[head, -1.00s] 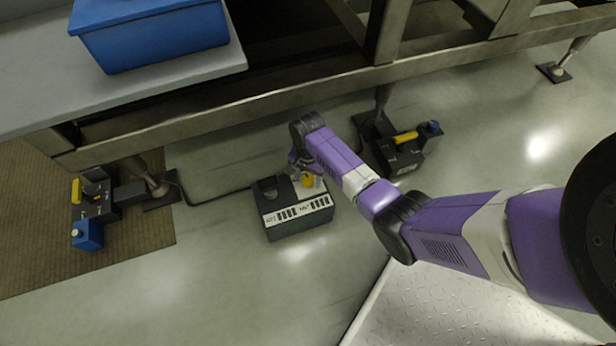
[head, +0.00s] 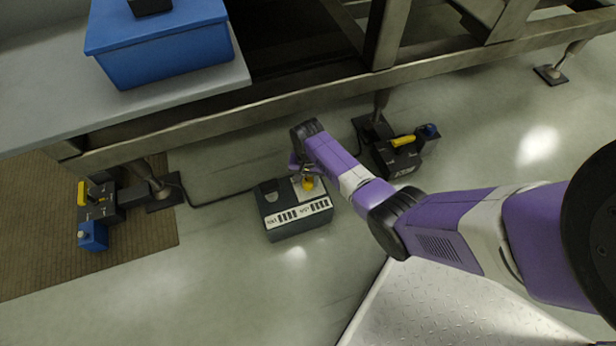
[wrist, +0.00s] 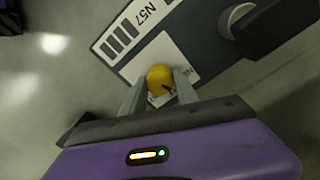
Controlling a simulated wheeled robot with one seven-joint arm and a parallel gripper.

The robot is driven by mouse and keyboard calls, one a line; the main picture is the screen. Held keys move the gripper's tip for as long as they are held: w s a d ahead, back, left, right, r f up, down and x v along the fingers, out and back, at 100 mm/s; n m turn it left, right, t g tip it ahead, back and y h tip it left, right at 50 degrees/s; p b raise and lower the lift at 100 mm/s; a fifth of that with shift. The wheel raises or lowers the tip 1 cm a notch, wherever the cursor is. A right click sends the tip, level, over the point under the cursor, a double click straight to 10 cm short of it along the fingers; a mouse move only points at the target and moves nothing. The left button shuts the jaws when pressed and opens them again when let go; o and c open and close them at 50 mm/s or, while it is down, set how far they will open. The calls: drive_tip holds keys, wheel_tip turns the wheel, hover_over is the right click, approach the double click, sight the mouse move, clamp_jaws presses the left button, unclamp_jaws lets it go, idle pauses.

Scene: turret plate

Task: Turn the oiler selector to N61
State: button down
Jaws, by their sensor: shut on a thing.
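The oiler selector is a dark box (head: 297,228) on the floor with a white label strip (head: 298,214) along its front top edge. Its yellow knob (wrist: 159,75) has a dark pointer mark and sits on a pale plate. My gripper (wrist: 159,88) comes down over the knob with a finger on each side and is shut on it. The knob also shows in the head view (head: 308,184). The wrist view shows the "N57" label (wrist: 142,14) beside bar marks. The pale plate's own lettering is partly hidden by a finger, so I cannot read where the pointer stands.
Dark devices stand left (head: 103,205) and right (head: 398,155) on the floor. A steel frame beam (head: 290,97) runs behind.

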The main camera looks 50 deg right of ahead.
sight(308, 182)
drive_tip(key=n+p, duration=0.2)
drive_tip(key=n, duration=0.2)
drive_tip(key=shift+r+n, duration=0.1)
drive_tip(key=shift+n, duration=0.2)
drive_tip(key=shift+n+p, duration=0.55)
drive_tip(key=shift+n, duration=1.25)
drive_tip(key=c, duration=0.9)
unclamp_jaws()
wheel_tip(308, 182, up, 8)
drive_tip(key=p, duration=0.4)
drive_tip(key=shift+f+p, duration=0.2)
drive_tip(key=shift+p, duration=0.2)
